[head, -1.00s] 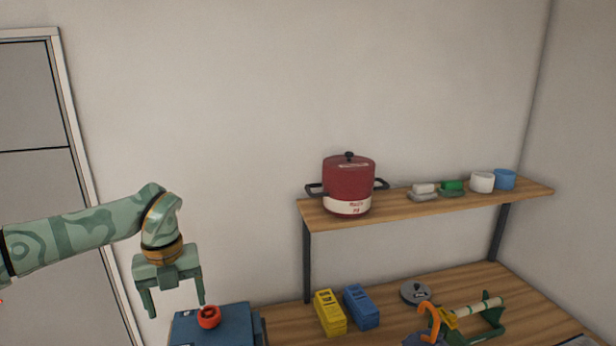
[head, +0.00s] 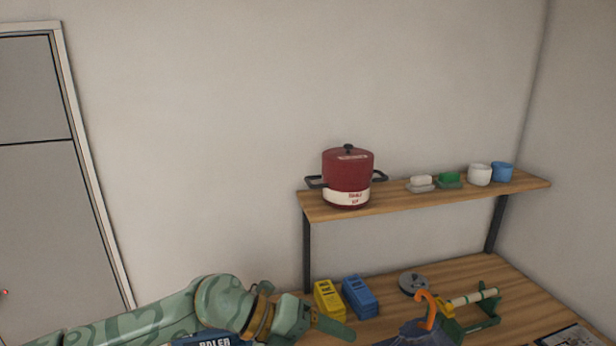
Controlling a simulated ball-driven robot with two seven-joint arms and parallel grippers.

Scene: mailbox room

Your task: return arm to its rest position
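My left arm, green with a camouflage pattern, comes in low along the bottom edge of the head view. Its gripper (head: 335,332) points to the right, just in front of the yellow and blue boxes on the table. One finger shows clearly. The rest is foreshortened or cut off by the picture's lower edge, so I cannot tell its opening, and I see nothing held in it.
A shelf (head: 400,202) above carries a red pot (head: 347,178).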

